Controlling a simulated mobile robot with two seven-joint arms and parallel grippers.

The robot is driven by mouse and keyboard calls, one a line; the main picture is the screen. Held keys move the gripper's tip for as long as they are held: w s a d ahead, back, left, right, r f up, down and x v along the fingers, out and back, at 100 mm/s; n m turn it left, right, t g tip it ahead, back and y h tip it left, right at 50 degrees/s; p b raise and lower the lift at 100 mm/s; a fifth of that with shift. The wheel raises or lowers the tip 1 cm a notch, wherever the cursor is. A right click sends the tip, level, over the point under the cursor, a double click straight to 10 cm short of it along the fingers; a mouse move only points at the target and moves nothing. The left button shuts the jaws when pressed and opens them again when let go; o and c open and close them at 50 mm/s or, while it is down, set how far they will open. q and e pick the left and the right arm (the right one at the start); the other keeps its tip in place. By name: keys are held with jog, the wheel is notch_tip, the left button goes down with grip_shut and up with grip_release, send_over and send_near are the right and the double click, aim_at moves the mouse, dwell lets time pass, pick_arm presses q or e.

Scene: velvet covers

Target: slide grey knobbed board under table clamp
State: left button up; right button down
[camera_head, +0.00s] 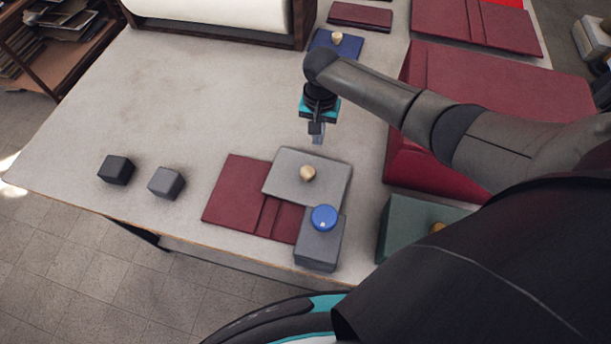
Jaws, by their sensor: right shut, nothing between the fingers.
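The grey board (325,169) with a pale round knob (308,173) lies partly over a dark red cover (235,190) near the table's front edge. The table clamp (318,249) is a grey block with a blue round knob (324,217). It stands at the board's near right corner; I cannot tell whether the board's edge is under it or only beside it. My right gripper (317,138) points down, shut and empty, just behind the board's far edge and apart from its knob. My left gripper is out of view.
Two dark cubes, one black (115,170) and one grey (166,183), sit at the left. A blue knobbed board (348,46) lies behind my right wrist. A green knobbed block (405,221) and large red covers (500,75) are at the right. The table's left middle is clear.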

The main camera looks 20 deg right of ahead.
jog(key=shift+f, duration=0.35)
jog(key=shift+r+p, duration=0.6)
jog(key=shift+p, duration=0.15)
dwell(0.7)
dwell(0.4)
jog(key=shift+s+a+p, duration=0.2)
jog(key=shift+s+p, duration=0.05)
jog(key=shift+p, duration=0.25)
jog(key=shift+s+a+p, duration=0.15)
jog(key=shift+s+p, duration=0.05)
jog(key=shift+p, duration=0.15)
jog(key=shift+s+a+p, duration=0.3)
jog(key=shift+s+p, duration=0.1)
jog(key=shift+p, duration=0.35)
jog(key=shift+s+a+p, duration=0.3)
jog(key=shift+s+p, duration=0.1)
jog(key=shift+p, duration=0.25)
